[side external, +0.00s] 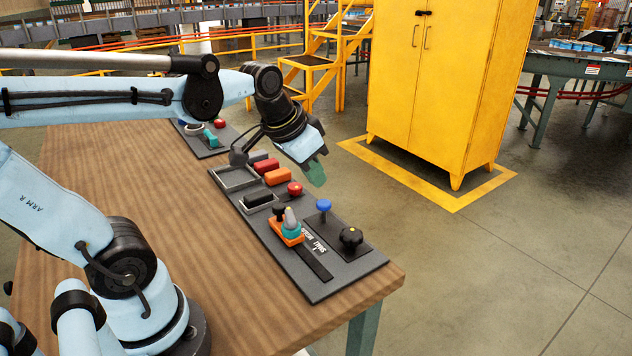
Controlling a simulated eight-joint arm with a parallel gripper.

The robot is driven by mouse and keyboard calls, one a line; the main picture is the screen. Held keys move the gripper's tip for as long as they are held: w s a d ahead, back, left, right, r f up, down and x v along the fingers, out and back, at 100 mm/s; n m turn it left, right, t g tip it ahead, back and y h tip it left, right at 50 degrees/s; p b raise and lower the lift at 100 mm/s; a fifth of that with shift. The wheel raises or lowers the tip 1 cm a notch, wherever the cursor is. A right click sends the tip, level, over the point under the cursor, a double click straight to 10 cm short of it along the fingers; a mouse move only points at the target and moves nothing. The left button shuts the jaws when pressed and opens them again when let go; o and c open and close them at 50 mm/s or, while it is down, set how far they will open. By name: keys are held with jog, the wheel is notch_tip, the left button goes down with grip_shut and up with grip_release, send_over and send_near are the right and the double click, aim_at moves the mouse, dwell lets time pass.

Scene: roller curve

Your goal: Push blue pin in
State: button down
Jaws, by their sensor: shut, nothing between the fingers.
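The blue pin (323,205) stands upright with its round head raised above a dark plate on the grey panel (318,287). My gripper (316,177) is shut and empty, its greenish fingertips pointing down and right. In the picture it is just above the blue pin and to the right of the red button. It looks apart from the pin, but its exact height and depth over the panel are hard to tell from this one view.
Near the pin are a red button (295,188), a black knob (351,237) and an orange slider piece (286,232) with a teal and grey top. Several coloured blocks lie farther back on the panel. The wooden table (180,240) is clear on the left.

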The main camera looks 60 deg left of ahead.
notch_tip(320, 180, up, 3)
jog(key=g, duration=0.2)
send_over(322, 204)
jog(key=s, duration=0.3)
jog(key=x, duration=1.2)
jog(key=shift+s+d+f, duration=0.1)
jog(key=shift+s+f, duration=0.15)
jog(key=shift+f, duration=0.8)
jog(key=shift+f, duration=1.5)
